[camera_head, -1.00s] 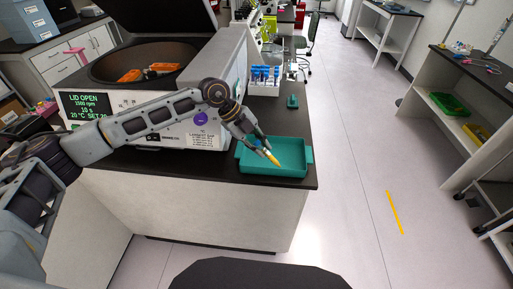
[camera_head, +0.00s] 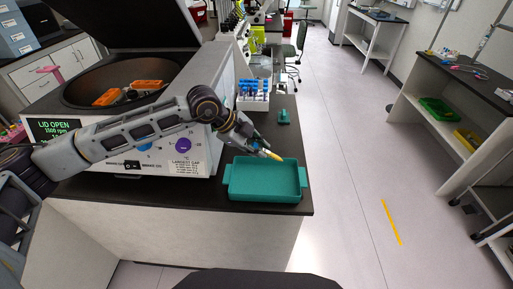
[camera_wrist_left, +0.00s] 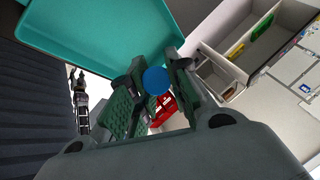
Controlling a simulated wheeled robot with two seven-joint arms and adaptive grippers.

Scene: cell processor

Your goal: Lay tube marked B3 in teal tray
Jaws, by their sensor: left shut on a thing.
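My left gripper (camera_head: 254,146) is shut on a tube (camera_head: 273,155), whose yellow end shows in the head view, pointing down to the right. In the left wrist view a round blue end (camera_wrist_left: 157,80) shows between the fingers of the left gripper (camera_wrist_left: 152,90). No marking on the tube can be read. The teal tray (camera_head: 265,183) lies at the counter's front right corner and looks empty. The tube's yellow end appears at the tray's far rim, seemingly above it. The tray also shows in the left wrist view (camera_wrist_left: 95,38). My right gripper is not in view.
A centrifuge (camera_head: 100,158) with its lid open stands left of the tray, with orange holders (camera_head: 115,97) inside. A rack of blue-capped tubes (camera_head: 253,98) and a small teal block (camera_head: 284,117) stand behind the tray. The floor to the right is clear.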

